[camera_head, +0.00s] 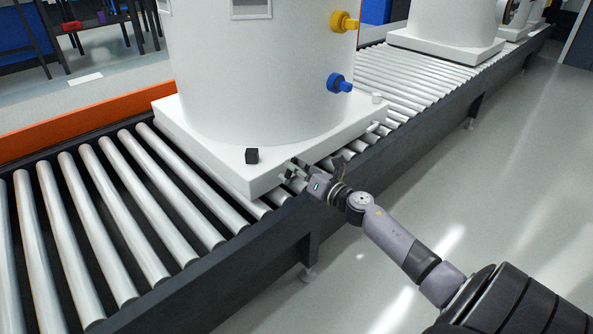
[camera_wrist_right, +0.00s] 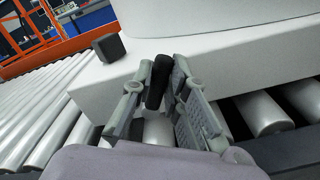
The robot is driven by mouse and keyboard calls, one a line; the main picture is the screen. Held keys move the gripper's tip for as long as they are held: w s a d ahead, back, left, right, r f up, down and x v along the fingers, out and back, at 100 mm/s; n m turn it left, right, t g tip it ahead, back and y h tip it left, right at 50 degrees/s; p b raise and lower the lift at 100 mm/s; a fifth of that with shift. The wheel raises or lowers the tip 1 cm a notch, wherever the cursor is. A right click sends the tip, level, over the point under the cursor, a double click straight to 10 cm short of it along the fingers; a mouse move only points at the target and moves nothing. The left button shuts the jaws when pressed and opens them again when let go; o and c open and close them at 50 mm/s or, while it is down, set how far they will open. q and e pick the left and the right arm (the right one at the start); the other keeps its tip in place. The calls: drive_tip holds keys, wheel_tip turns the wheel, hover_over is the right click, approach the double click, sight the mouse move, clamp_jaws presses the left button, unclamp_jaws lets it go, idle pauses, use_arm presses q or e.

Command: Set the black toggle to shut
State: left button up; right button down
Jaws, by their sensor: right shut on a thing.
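A large white tank (camera_head: 265,75) stands on a white square base (camera_head: 225,168) on the roller conveyor. My right gripper (camera_head: 293,170) is at the front edge of this base, near its corner. In the right wrist view a black toggle (camera_wrist_right: 157,82) sits between the two grey fingers, against the side of the base, and the gripper is shut on it. My left gripper is not in view.
A black cube (camera_head: 252,156) sits on the base's top near the corner, left of my right gripper. A yellow valve (camera_head: 343,21) and a blue valve (camera_head: 339,84) stick out of the tank. The conveyor's dark side rail (camera_head: 270,235) runs below my arm. Grey floor at right is clear.

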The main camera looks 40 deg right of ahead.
drive_tip(key=shift+s+a+r+n, duration=0.1)
drive_tip(key=shift+a+n, duration=0.25)
drive_tip(key=shift+n, duration=0.5)
drive_tip(key=shift+a+n, duration=0.35)
drive_tip(key=shift+n, duration=0.5)
drive_tip(key=c, duration=1.8)
unclamp_jaws()
drive_tip(key=shift+r, duration=0.1)
drive_tip(key=shift+c, duration=0.2)
drive_tip(key=s, duration=1.2)
drive_tip(key=shift+d, duration=0.45)
